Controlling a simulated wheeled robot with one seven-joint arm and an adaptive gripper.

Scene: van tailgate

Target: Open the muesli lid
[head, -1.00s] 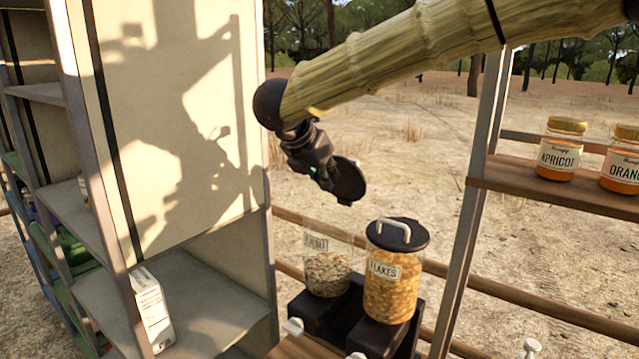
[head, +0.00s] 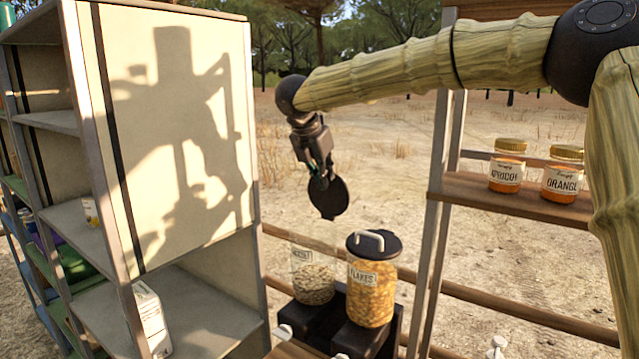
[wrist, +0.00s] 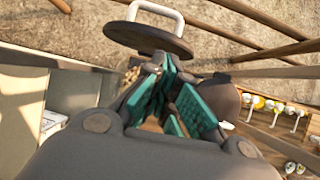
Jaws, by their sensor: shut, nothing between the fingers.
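The muesli jar (head: 314,280) is clear, part filled with flaky grains, and stands upright on a dark stand. A dark round lid (head: 328,198) stands tipped up above it, with its plain face towards the head camera. In the wrist view a dark lid with a white handle (wrist: 150,37) shows beyond the fingers; it appears to be the same lid. My gripper (head: 324,172) is shut and empty, right against or beside the lid's upper edge; I cannot tell if they touch. Its teal finger pads show in the wrist view (wrist: 180,103). The lid's joint with the jar is unclear.
The flakes jar (head: 371,293) with its shut dark lid and white handle stands close on the right, on the dark stand (head: 338,328). A tall shelf unit (head: 170,130) is on the left. Apricot (head: 507,167) and orange (head: 563,175) jars sit on a right shelf.

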